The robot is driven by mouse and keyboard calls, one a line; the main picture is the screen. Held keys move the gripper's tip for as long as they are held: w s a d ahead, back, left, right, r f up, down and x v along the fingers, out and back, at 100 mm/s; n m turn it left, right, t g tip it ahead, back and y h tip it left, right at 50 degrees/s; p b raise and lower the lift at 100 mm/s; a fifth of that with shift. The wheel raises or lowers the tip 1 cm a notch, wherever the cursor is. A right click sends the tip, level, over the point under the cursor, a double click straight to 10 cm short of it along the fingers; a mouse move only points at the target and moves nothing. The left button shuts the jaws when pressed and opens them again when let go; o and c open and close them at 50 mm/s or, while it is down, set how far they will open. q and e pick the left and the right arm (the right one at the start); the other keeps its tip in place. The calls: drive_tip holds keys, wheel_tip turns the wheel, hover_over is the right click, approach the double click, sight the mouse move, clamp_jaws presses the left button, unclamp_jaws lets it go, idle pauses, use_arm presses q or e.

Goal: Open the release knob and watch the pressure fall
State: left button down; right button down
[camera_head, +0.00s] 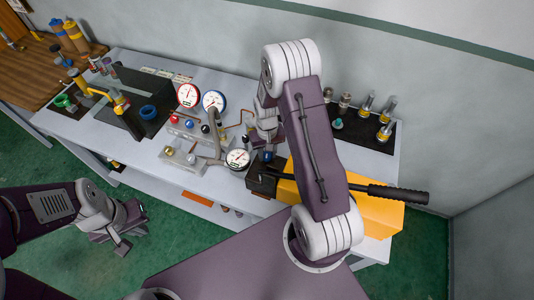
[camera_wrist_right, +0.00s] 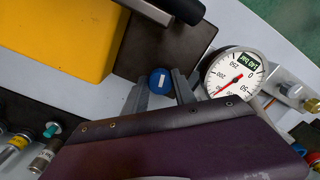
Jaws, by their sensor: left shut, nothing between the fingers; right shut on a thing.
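The blue release knob (camera_wrist_right: 161,80) sits on the dark block of a yellow hand pump (camera_wrist_right: 60,35); it also shows in the head view (camera_head: 267,156). My right gripper (camera_wrist_right: 161,88) is shut on the knob, one finger on each side. The white-faced pressure gauge (camera_wrist_right: 235,74) is beside the knob, also in the head view (camera_head: 238,159). Its red needle stands off the 0 mark; the exact reading is too small to tell. My left gripper (camera_head: 125,241) is shut and empty, over the green floor in front of the bench.
The pump's black handle (camera_head: 398,194) sticks out to the right. A red-rimmed gauge (camera_head: 188,95) and a blue-rimmed gauge (camera_head: 214,101) stand behind on the bench. A vise with yellow parts (camera_head: 120,104) is at the left. Several fittings stand on a black mat (camera_head: 355,133).

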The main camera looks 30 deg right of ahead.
sight(268, 155)
drive_tip(key=n, duration=0.6)
drive_tip(key=shift+d+n, duration=0.1)
drive_tip(key=shift+n, duration=0.2)
drive_tip(key=n, duration=0.5)
drive_tip(key=shift+w+n+b, duration=0.1)
drive_tip(key=shift+n+b, duration=0.2)
drive_tip(key=shift+n, duration=0.1)
drive_tip(key=c, duration=1)
unclamp_jaws()
wheel_tip(268, 155, up, 9)
drive_tip(key=shift+r+b, duration=0.1)
drive_tip(key=shift+b, duration=0.75)
